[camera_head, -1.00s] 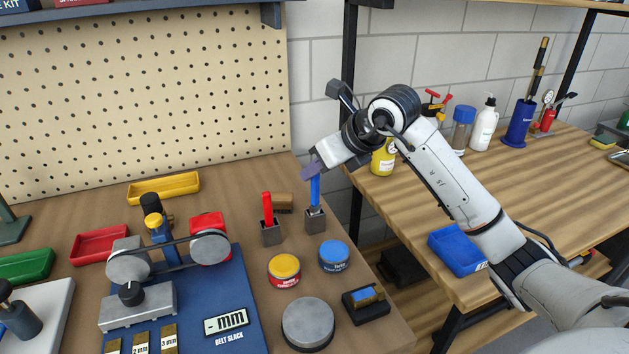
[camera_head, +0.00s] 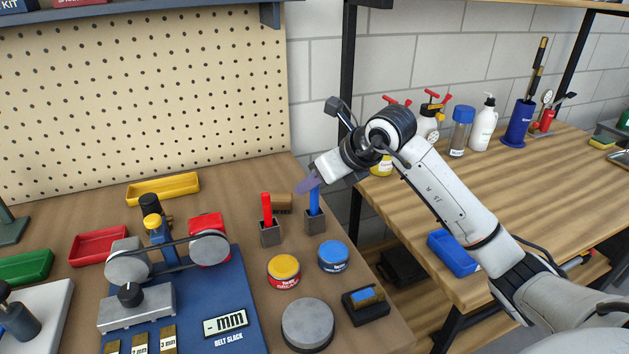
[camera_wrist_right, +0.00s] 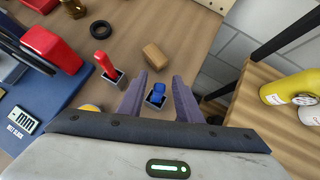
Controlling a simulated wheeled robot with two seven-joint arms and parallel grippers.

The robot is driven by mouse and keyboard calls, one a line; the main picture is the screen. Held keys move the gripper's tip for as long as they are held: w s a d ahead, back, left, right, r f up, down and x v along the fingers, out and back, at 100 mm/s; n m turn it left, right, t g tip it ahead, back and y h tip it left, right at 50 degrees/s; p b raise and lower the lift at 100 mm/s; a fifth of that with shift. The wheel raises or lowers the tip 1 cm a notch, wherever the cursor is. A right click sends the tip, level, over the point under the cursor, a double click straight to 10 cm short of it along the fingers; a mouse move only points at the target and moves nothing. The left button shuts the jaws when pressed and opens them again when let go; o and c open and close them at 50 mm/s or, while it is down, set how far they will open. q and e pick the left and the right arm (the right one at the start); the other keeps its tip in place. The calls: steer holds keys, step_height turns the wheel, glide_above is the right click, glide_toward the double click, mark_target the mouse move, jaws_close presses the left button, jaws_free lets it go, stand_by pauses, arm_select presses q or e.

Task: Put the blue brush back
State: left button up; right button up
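The blue brush (camera_head: 314,198) stands upright in a small grey square holder (camera_head: 315,224) near the right edge of the workbench. In the right wrist view the brush (camera_wrist_right: 157,92) shows from above inside its holder (camera_wrist_right: 155,101). My right gripper (camera_head: 308,181) is at the top of the brush and hides its upper end. In the wrist view the fingers (camera_wrist_right: 158,88) are open, one on each side of the brush, with gaps visible between. My left gripper is not in view.
A red brush (camera_head: 266,208) stands in a like holder (camera_head: 270,236) just to the left. A brown block (camera_head: 284,203) lies behind. A yellow tin (camera_head: 284,270) and a blue tin (camera_head: 333,256) stand in front. A second table (camera_head: 480,180) is at the right.

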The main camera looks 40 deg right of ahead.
steer(key=shift+r, duration=0.3)
steer(key=b+v, duration=0.1)
steer(key=v, duration=1)
steer(key=shift+s+r, duration=0.2)
steer(key=shift+s, duration=0.2)
